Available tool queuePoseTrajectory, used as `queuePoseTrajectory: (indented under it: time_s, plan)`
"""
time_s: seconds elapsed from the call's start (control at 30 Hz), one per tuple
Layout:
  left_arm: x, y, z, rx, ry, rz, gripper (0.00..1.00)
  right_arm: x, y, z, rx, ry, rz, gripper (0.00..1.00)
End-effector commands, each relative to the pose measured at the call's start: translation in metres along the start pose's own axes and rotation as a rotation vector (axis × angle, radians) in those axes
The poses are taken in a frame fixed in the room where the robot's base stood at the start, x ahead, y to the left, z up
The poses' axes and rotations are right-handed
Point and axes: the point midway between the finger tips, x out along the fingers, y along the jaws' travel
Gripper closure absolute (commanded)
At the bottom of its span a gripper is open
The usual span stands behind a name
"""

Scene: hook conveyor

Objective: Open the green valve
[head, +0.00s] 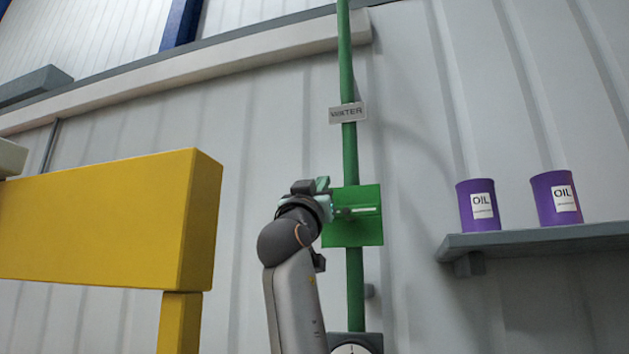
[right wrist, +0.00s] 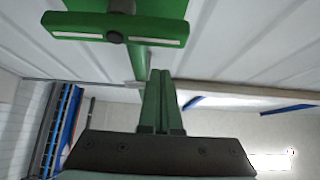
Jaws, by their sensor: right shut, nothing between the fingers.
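The green valve (head: 366,228) is a flat green plate on a vertical green pipe (head: 346,75). A handle bar with light stripes crosses its face horizontally. In the right wrist view the handle (right wrist: 85,33) shows a dark round hub at its middle. My right gripper (head: 322,198) is at the left side of the valve, and its wrist covers part of the plate. In the right wrist view its two green fingers (right wrist: 160,75) are together and empty, below and right of the handle in the picture. Whether they touch the valve is unclear. My left gripper is not in view.
A "WATER" sign (head: 348,113) hangs on the pipe above the valve. A gauge (head: 352,347) sits below it. A yellow beam structure (head: 95,220) stands at left. A grey shelf (head: 535,240) at right holds two purple oil cans (head: 478,207).

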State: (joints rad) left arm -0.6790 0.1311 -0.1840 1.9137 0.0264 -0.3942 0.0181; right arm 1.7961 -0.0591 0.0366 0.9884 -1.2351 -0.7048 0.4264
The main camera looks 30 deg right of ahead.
Motion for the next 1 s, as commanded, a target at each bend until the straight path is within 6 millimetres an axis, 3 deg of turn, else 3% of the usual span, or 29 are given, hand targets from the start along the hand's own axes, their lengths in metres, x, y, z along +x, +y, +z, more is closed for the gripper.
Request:
queuePoseTrajectory:
  time_s: [0.03, 0.1, 0.4, 1.0]
  plan:
    - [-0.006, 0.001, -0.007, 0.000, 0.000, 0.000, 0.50, 0.011, 0.000, -0.002, -0.002, -0.003, 0.000, 1.00]
    - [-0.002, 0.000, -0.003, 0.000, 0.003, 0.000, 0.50, -0.002, -0.002, 0.011, 0.000, -0.002, -0.002, 1.00]
    - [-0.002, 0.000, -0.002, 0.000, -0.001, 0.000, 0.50, -0.018, -0.001, 0.029, 0.001, -0.001, -0.001, 1.00]
    - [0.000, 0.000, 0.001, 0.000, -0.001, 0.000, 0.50, -0.023, 0.002, 0.032, -0.005, 0.000, -0.005, 1.00]
